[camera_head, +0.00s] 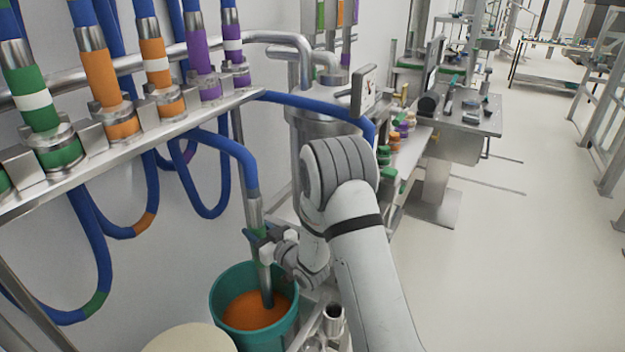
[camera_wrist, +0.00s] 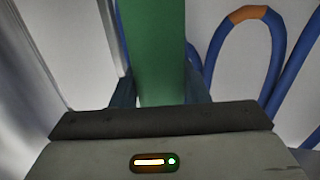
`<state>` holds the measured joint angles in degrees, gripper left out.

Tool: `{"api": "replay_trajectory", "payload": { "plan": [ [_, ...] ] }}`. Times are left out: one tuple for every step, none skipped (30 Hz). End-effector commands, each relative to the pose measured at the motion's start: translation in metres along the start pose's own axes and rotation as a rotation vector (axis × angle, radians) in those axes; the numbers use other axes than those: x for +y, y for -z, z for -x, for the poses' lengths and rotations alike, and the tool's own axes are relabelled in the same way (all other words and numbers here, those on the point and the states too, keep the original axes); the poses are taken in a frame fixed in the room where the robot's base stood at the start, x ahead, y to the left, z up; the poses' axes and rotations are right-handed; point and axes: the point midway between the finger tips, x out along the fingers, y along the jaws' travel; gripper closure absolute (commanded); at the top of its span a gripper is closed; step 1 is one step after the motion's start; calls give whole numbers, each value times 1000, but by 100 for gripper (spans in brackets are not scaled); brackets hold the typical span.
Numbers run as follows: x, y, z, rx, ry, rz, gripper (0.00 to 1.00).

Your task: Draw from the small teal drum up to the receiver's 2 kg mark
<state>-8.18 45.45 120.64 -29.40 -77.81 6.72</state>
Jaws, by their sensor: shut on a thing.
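A small teal drum (camera_head: 224,301) stands at the bottom centre of the head view, holding orange material (camera_head: 254,311). A metal suction lance (camera_head: 266,285) on a blue hose (camera_head: 230,149) stands in the drum, its lower end in or against the orange material. My gripper (camera_head: 262,243) is shut on the lance above the drum's rim. In the wrist view a green section of the lance (camera_wrist: 160,45) sits between my fingers (camera_wrist: 158,95). The metal receiver (camera_head: 318,122) stands behind my arm, partly hidden.
A rail (camera_head: 130,133) at the left carries several colour-banded hose couplings, with blue hoses looping below. A pale round lid or drum top (camera_head: 188,339) is at the bottom edge. A bench (camera_head: 465,115) stands behind at the right. The floor (camera_head: 480,260) on the right is clear.

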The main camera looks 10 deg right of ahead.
Motion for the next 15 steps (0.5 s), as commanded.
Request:
{"api": "replay_trajectory", "payload": {
  "plan": [
    [0, 1, 0, 3, 0, 1, 90],
    [0, 1, 0, 3, 0, 1, 90],
    [0, 1, 0, 3, 0, 1, 90],
    [0, 1, 0, 3, 0, 1, 90],
    [0, 1, 0, 3, 1, 1, 90],
    [0, 1, 0, 3, 1, 1, 90],
    [0, 1, 0, 3, 1, 1, 90],
    [0, 1, 0, 3, 1, 1, 90],
    [0, 0, 0, 3, 1, 1, 90],
    [0, 0, 0, 3, 1, 1, 90],
    [0, -2, 0, 3, 1, 1, 90],
    [0, -4, 0, 2, 1, 1, 90],
    [0, -6, 0, 2, 1, 1, 90],
    [0, -8, 0, 2, 1, 1, 90],
    [-1, -11, 0, 2, 1, 1, 90]
  ]
}}
